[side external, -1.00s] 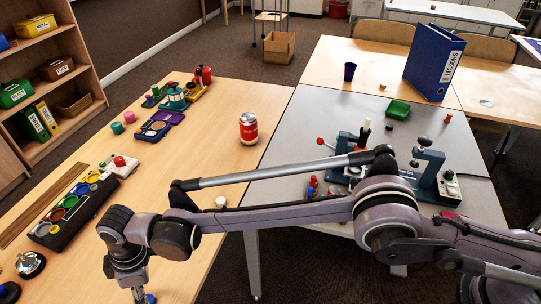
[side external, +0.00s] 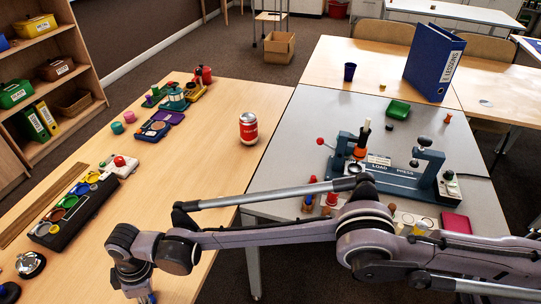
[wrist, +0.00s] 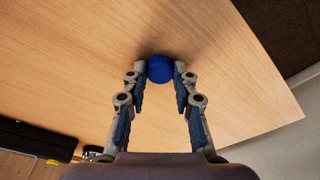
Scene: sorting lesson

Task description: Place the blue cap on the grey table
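The blue cap (wrist: 159,69) is between my fingertips in the wrist view, with a finger touching it on each side. My gripper (wrist: 160,73) looks shut on it, over the wooden table (wrist: 215,75). I cannot tell whether the cap is clear of the wood. In the side view my gripper (side external: 147,297) is at the bottom edge, over the near left part of the wooden table, and mostly cut off. The grey table (side external: 297,125) stands to the right, and my arm crosses in front of its near part.
On the grey table stand a teal press (side external: 385,170), red pegs (side external: 320,195), a green block (side external: 398,109) and a magenta block (side external: 456,222). A red can (side external: 248,128) stands near the wooden table's right edge. A black tray of coloured cups (side external: 75,210) is at left. The grey table's far left is clear.

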